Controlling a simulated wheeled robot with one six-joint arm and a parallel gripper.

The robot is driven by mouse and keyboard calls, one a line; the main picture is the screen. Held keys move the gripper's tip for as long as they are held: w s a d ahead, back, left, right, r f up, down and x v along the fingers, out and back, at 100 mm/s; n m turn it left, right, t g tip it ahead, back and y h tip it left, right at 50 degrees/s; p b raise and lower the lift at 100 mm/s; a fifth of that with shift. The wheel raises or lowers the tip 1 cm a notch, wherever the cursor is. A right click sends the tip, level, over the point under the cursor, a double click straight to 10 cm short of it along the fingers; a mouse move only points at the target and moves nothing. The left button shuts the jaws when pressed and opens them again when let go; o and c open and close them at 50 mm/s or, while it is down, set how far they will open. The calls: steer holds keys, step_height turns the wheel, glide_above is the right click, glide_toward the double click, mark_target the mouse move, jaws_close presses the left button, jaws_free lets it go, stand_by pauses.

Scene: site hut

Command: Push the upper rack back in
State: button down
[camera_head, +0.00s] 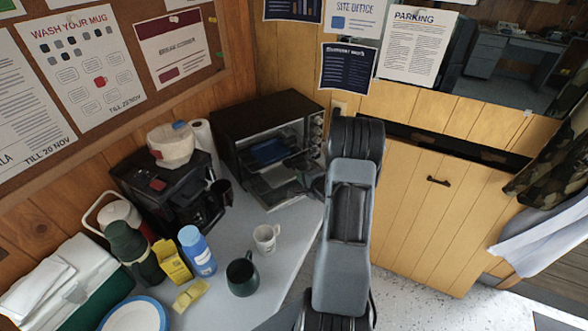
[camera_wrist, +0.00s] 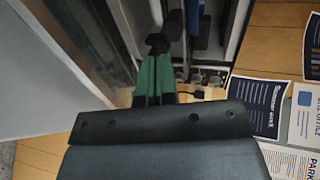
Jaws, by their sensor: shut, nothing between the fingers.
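The upper rack (camera_head: 283,160) is in the dark toaster oven (camera_head: 232,150) at the back of the counter. A blue item (camera_head: 268,151) lies at about rack height and also shows in the wrist view (camera_wrist: 204,25). The oven front is open and its glass door (camera_head: 285,196) is lowered. My gripper (camera_wrist: 157,45), with green fingers and dark tips, is shut and empty at the oven's open front. I cannot tell whether the tips touch the rack. My arm hides the gripper in the head view.
A coffee maker (camera_head: 165,188) stands left of the oven. A white mug (camera_head: 266,238), a dark green mug (camera_head: 242,274) and a blue bottle (camera_head: 197,250) stand on the counter (camera_head: 285,262) in front. The wood-panelled wall (camera_head: 296,70) rises behind the oven.

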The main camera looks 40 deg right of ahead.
mark_target(291, 166)
steer(key=shift+r+p+x, duration=0.15)
steer(key=shift+r+x, duration=0.05)
steer(key=shift+x, duration=0.7)
steer(key=shift+r+p+x, duration=0.15)
steer(key=shift+p+x, duration=0.05)
steer(key=shift+x, duration=0.65)
steer(key=shift+r+p+x, duration=0.15)
steer(key=shift+r+x, duration=0.05)
steer(key=shift+x, duration=0.7)
steer(key=shift+w, duration=0.15)
steer(key=shift+d, duration=0.1)
